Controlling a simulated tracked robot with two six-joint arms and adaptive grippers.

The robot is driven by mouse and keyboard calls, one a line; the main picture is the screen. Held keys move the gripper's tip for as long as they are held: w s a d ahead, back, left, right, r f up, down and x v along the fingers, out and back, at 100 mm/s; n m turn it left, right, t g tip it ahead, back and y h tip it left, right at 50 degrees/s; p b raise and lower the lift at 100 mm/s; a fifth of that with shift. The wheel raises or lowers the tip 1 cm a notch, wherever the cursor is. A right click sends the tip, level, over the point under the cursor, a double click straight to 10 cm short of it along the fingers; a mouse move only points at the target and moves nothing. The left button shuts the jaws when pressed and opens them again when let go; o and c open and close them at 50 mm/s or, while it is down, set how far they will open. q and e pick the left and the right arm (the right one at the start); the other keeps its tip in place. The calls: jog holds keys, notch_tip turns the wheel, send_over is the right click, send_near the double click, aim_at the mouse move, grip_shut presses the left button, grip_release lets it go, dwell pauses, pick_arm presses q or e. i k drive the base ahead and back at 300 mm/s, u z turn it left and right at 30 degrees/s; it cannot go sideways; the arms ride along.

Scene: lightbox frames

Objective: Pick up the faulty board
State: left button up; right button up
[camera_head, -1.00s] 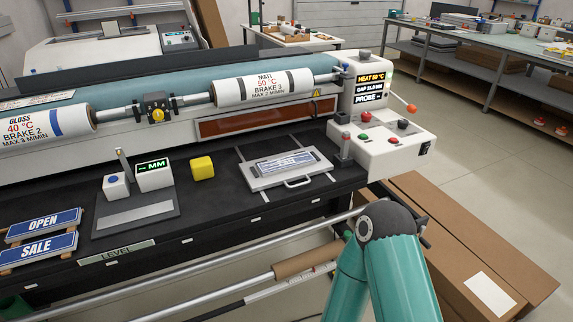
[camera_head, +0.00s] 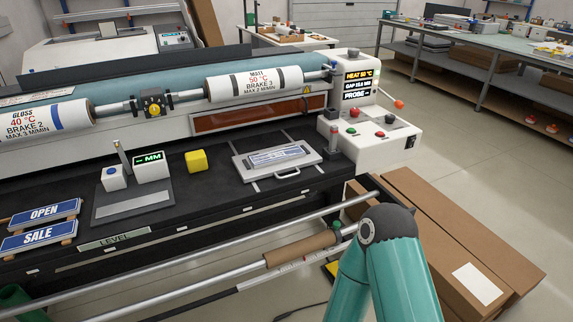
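Two blue boards lie at the left end of the black bench: one reads OPEN (camera_head: 45,212) and one reads SALE (camera_head: 38,238). They rest on small wooden strips. A third, smaller blue and white board (camera_head: 276,156) lies on a pale flat plate with a handle (camera_head: 251,171) at the bench's right end. I cannot tell from their faces which board is faulty. A teal arm link of mine stands at the lower right, in front of the bench. Neither gripper shows, and no gripper is seen at any board.
A measuring stand with a MM display (camera_head: 148,167) and a yellow block (camera_head: 196,161) stand mid-bench. Behind are rollers marked GLOSS (camera_head: 43,121) and MATT (camera_head: 254,84). A white control box (camera_head: 375,142) is at right. Cardboard boxes (camera_head: 449,234) lie on the floor below it.

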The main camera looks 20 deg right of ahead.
aim_at(260, 160)
jog(key=k, duration=1.05)
jog(key=z, duration=0.4)
jog(key=i, duration=1.7)
jog(key=u, duration=0.65)
